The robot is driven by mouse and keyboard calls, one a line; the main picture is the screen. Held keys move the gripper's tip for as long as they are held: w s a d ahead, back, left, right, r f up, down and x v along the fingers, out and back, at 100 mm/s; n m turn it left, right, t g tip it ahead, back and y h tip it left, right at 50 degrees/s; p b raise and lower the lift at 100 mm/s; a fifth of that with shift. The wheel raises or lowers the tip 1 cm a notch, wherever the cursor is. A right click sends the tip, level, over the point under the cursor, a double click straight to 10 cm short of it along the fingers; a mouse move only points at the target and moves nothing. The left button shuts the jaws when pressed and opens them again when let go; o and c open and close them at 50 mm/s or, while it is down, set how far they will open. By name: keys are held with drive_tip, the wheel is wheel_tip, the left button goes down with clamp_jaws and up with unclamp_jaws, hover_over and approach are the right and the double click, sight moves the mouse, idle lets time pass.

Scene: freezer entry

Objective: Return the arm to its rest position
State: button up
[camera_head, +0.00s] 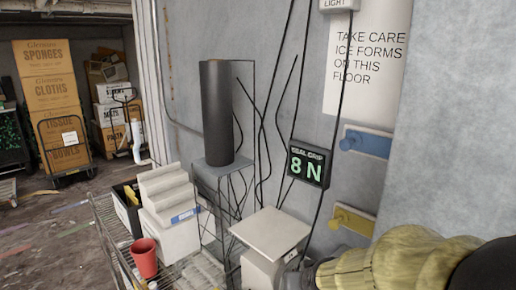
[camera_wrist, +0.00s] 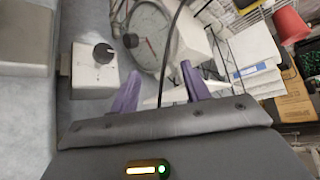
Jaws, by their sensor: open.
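My arm (camera_head: 400,262), with a bulky yellow covering, reaches in from the lower right of the head view, close to the grey wall. My gripper (camera_wrist: 160,88) shows in the wrist view as two purple fingers spread well apart. It is open, and nothing is visibly held between the fingers. A dark cable passes behind the gap between them. A round dial (camera_wrist: 148,38) and a white box with a black knob (camera_wrist: 95,72) are beyond the fingers. The fingers cannot be made out clearly in the head view.
A white-topped box (camera_head: 275,232) stands just left of my arm. A display reading "8 N" (camera_head: 308,165) and hanging cables are on the wall. A wire rack (camera_head: 112,240) holds a red cup (camera_head: 145,258) and white boxes. Open floor (camera_head: 45,225) lies at left.

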drive_tip(key=s+d+f+g, duration=0.2)
drive_tip(key=s+f, duration=0.1)
drive_tip(key=s, duration=0.2)
drive_tip(key=s+d+f+g+h, duration=0.1)
drive_tip(key=s+d+f+g, duration=0.2)
drive_tip(key=s, duration=0.2)
drive_tip(key=shift+s+f+m, duration=0.35)
drive_tip(key=shift+s+m, duration=0.05)
idle(1.5)
